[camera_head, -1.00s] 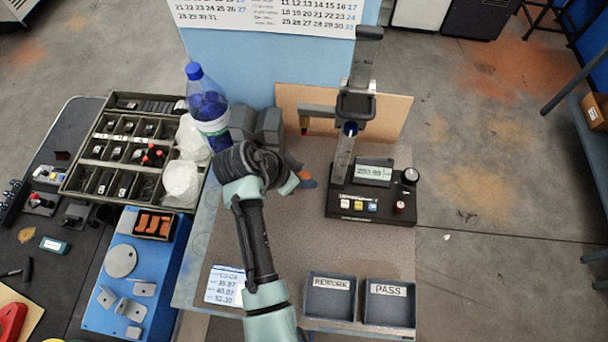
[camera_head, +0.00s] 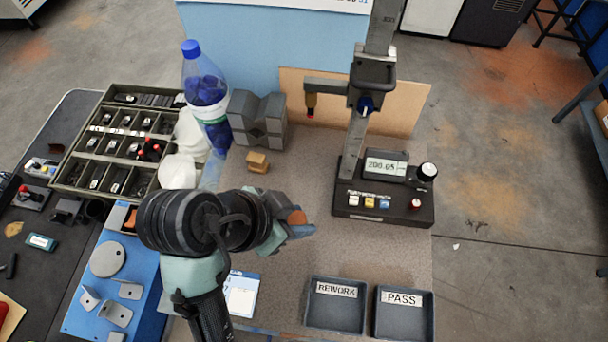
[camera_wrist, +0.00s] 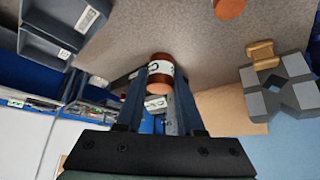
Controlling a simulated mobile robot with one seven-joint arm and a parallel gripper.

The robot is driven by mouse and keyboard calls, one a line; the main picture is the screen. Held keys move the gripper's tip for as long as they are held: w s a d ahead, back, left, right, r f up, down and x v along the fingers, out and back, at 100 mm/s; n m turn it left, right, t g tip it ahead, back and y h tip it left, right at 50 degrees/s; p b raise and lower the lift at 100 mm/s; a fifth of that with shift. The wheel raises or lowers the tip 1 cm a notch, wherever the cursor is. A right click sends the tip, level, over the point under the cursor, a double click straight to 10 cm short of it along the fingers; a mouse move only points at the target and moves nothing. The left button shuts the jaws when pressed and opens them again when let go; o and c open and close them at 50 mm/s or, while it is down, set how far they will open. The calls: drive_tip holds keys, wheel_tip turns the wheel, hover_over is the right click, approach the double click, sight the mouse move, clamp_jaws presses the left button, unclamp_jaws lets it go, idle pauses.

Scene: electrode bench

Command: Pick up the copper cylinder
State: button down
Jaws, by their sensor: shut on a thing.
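In the wrist view a copper cylinder (camera_wrist: 158,62) with a white label band sits between the two fingers of my gripper (camera_wrist: 160,88). The fingers are closed on its sides. In the head view my gripper (camera_head: 290,226) is over the left-middle part of the bench mat. A copper-orange patch (camera_head: 296,217) shows at its tip beside a blue fingertip. Most of the cylinder is hidden there. A second round copper piece (camera_wrist: 229,7) is cut off by the top edge of the wrist view.
A grey V-shaped block (camera_head: 258,120) and a small brass block (camera_head: 257,163) stand behind my gripper. A gauge stand with a display (camera_head: 385,190) is to the right. REWORK (camera_head: 334,318) and PASS (camera_head: 403,322) trays sit at the front. A bottle (camera_head: 206,95) stands at left.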

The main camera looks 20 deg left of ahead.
drive_tip(key=s+d, duration=0.2)
drive_tip(key=s, duration=0.4)
drive_tip(key=shift+s, duration=0.4)
drive_tip(key=shift+s, duration=0.1)
